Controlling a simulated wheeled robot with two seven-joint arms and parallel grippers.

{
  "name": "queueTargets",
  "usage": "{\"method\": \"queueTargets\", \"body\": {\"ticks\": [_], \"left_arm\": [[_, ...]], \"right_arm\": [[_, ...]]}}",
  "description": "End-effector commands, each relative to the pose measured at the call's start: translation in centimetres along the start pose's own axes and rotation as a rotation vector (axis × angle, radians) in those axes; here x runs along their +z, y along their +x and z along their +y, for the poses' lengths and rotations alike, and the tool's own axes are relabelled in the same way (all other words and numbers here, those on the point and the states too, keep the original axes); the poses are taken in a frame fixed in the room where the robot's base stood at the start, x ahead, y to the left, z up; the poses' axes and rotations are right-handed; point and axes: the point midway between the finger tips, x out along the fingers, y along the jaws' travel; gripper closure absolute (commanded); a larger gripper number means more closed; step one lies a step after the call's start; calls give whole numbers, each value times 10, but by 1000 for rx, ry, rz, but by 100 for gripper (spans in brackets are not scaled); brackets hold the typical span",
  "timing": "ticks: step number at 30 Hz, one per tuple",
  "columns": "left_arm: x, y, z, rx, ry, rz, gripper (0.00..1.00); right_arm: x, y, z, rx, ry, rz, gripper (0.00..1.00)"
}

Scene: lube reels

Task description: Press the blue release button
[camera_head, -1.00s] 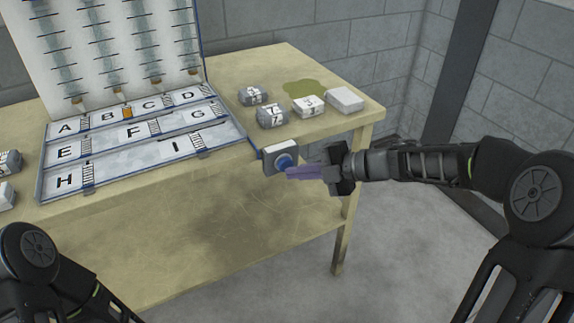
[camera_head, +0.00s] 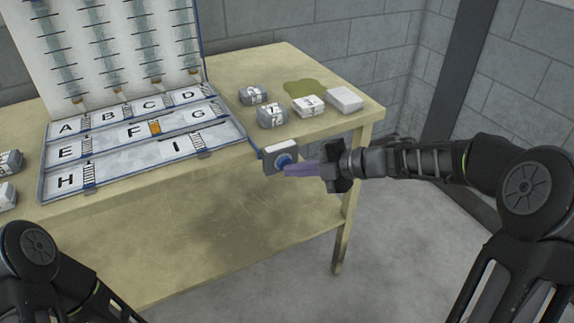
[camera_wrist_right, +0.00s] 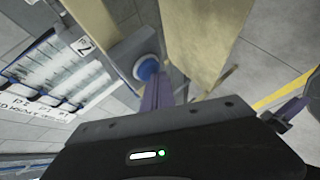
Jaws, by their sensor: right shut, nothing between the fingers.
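The blue release button (camera_head: 283,160) sits on a pale grey box (camera_head: 270,161) at the front edge of the table. It also shows in the right wrist view as a round blue disc (camera_wrist_right: 148,68). My right gripper (camera_head: 288,168) is shut and empty, with its purple fingers pointing at the button. Its tips overlap the button's lower right side in the head view. In the right wrist view the fingers (camera_wrist_right: 157,91) end right by the button; I cannot tell whether they press it. My left gripper is out of view; only its arm shows.
A blue-framed lettered tray (camera_head: 42,177) with an upright board (camera_head: 110,50) stands on the table (camera_head: 255,65). An orange piece (camera_head: 155,127) lies in its middle row beside F. Several numbered blocks (camera_head: 270,116) and a plain white block (camera_head: 344,99) sit at right.

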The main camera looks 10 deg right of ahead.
Motion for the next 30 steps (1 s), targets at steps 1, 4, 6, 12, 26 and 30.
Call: {"method": "queueTargets", "body": {"ticks": [1,4,6,12,26,30], "left_arm": [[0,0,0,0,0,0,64],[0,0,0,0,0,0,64],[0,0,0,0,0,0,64],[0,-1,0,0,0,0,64],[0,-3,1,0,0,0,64],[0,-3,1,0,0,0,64]], "right_arm": [[0,0,0,0,0,0,100],[0,0,0,0,0,-1,100],[0,0,0,0,0,-1,100],[-1,-2,-1,0,0,-1,100],[-9,-13,-9,1,1,-1,100],[-9,-12,-9,0,0,-1,100]]}}
